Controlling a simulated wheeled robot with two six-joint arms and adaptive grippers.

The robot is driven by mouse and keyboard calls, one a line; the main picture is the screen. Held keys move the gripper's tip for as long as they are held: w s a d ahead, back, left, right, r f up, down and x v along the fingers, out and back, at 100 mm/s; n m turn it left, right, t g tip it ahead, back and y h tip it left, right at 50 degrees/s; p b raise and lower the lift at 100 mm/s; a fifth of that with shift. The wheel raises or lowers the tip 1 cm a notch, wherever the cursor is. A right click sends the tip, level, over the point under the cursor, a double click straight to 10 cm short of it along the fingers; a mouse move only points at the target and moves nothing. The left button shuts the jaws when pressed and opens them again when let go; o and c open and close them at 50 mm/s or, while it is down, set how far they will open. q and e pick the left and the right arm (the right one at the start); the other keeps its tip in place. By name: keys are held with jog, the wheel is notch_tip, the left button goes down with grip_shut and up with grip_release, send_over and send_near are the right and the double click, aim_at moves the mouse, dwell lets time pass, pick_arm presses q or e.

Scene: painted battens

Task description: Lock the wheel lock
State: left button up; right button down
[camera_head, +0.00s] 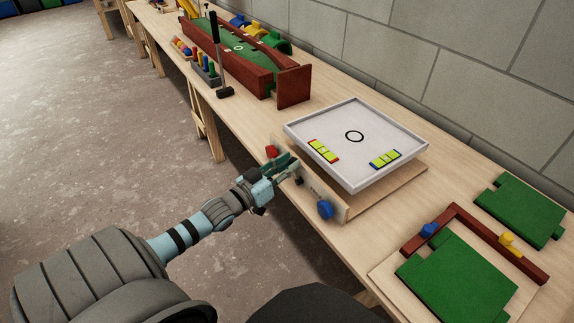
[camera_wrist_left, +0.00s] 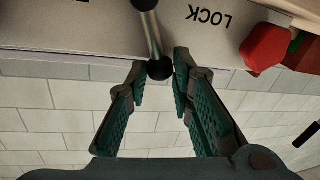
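The wheel lock's metal lever (camera_wrist_left: 150,35) ends in a black ball knob (camera_wrist_left: 160,70). It sits by a pale panel carrying the word LOCK (camera_wrist_left: 210,17), upside down in the left wrist view. My left gripper (camera_wrist_left: 160,72) is open, with its teal-padded fingers on either side of the knob at their tips. The right-hand finger is very close to the knob; I cannot tell if they touch. In the head view, my left gripper (camera_head: 291,166) is at the board's front panel (camera_head: 318,188) and hides the lever. My right gripper is not in view.
A red knob (camera_wrist_left: 266,47) is beside LOCK; a blue knob (camera_head: 325,209) is at the panel's other end. A white tray (camera_head: 402,170) sits above the board. Green panels (camera_head: 455,280) and a red-brown box (camera_head: 228,65) share the bench. Open floor (camera_head: 100,120) lies left.

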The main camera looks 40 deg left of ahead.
pick_arm(q)
grip_shut()
jog(key=shift+a+f+n, duration=0.15)
jog(key=shift+a+n, duration=0.05)
jog(key=shift+n, duration=0.1)
jog(key=shift+w+a+f+n+g+b, duration=0.15)
jog(key=shift+a+f+n+g+b, duration=0.25)
jog(key=shift+n, duration=0.5)
jog(key=shift+r, duration=0.2)
jog(key=o, duration=0.8)
grip_release()
jog(key=shift+o, duration=0.2)
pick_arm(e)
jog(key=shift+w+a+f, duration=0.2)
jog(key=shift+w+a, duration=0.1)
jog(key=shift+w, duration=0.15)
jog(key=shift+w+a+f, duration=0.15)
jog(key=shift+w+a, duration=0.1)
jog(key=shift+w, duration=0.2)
